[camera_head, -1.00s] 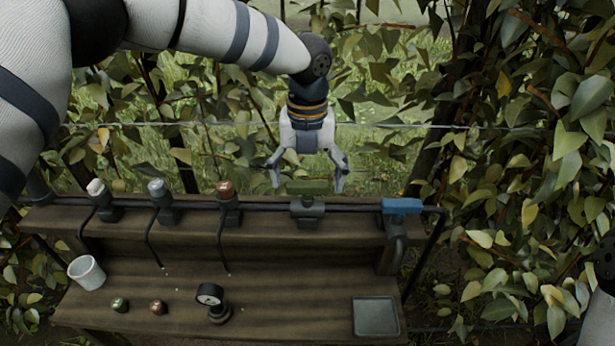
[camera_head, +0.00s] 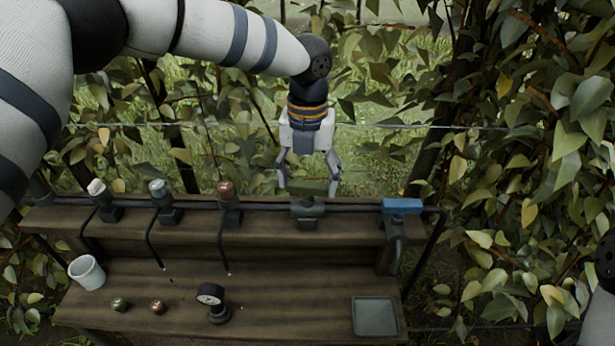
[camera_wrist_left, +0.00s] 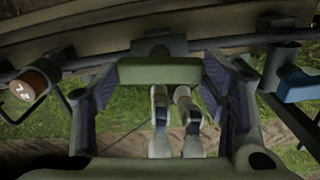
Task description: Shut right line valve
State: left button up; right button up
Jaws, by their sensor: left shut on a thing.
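A valve with a green bar handle (camera_head: 316,189) sits on the dark pipe (camera_head: 265,206) along the bench's raised back shelf. The handle lies left to right, roughly in line with the pipe. My left gripper (camera_head: 308,187) points down from above and is shut on this handle, a finger at each end. In the left wrist view, the green handle (camera_wrist_left: 160,71) spans between the two dark finger pads. A second valve with a blue handle (camera_head: 402,206) is further right at the pipe's bend, apart from the gripper. My right gripper is out of view.
Three capped fittings, white (camera_head: 96,187), pale blue (camera_head: 157,188) and brown (camera_head: 227,188), stand along the pipe to the left. A white cup (camera_head: 87,273), a gauge (camera_head: 211,297) and a grey tray (camera_head: 375,317) are on the lower shelf. Foliage crowds the right.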

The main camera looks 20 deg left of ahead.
pick_arm(q)
jog(key=m, duration=0.4)
jog(key=shift+m, duration=0.3)
jog(key=m, duration=0.3)
jog(key=shift+f+m, duration=0.1)
jog(key=shift+m, duration=0.2)
jog(key=m, duration=0.4)
jog(key=shift+m, duration=2)
jog(key=o, duration=1.1)
jog(key=shift+o, duration=0.2)
